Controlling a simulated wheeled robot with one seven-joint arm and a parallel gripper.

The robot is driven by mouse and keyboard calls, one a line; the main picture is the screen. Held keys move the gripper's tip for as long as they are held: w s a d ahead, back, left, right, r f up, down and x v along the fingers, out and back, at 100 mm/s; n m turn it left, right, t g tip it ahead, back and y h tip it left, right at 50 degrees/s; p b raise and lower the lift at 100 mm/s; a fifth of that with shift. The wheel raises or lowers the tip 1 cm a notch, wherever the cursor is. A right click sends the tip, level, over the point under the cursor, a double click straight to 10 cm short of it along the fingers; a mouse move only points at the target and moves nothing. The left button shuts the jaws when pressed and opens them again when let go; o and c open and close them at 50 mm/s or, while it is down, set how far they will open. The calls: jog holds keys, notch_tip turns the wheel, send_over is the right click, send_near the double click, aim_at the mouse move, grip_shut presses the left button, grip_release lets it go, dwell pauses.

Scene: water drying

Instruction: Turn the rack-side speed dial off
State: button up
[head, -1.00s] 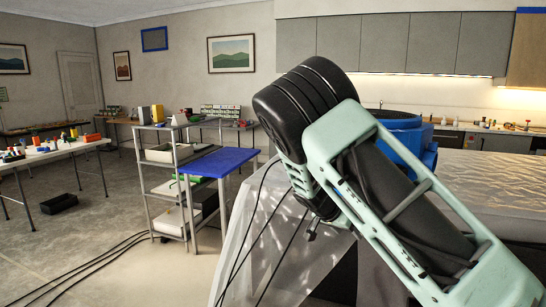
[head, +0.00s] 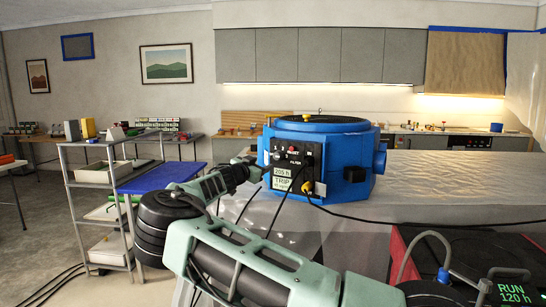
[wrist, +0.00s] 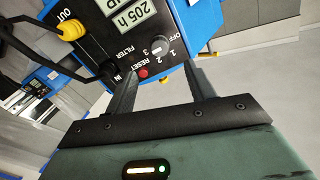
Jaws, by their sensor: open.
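The blue machine (head: 335,165) stands on the covered counter, its black control panel (head: 293,168) facing me. In the wrist view, the panel carries a small speed dial (wrist: 158,49) with a pale pointer, beside the marks OFF, 1, 2 and 3. I cannot tell for certain which mark it points at. A red reset button (wrist: 143,72) is beside it, and a display (wrist: 124,18) reads 205 h. My gripper (wrist: 162,70) is open and empty, its fingertips close to the panel around the dial's lower side. In the head view, my gripper (head: 255,162) is left of the panel.
A red unit (head: 480,262) with a RUN 120 h display is at lower right. A yellow plug (head: 307,188) and black cables hang by the panel. The counter (head: 460,180) to the right is clear.

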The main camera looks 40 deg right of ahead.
aim_at(276, 158)
jog(key=p+x, duration=0.3)
jog(key=x, duration=0.8)
jog(key=shift+d, duration=0.1)
jog(key=shift+c, duration=0.2)
jog(key=c, duration=0.9)
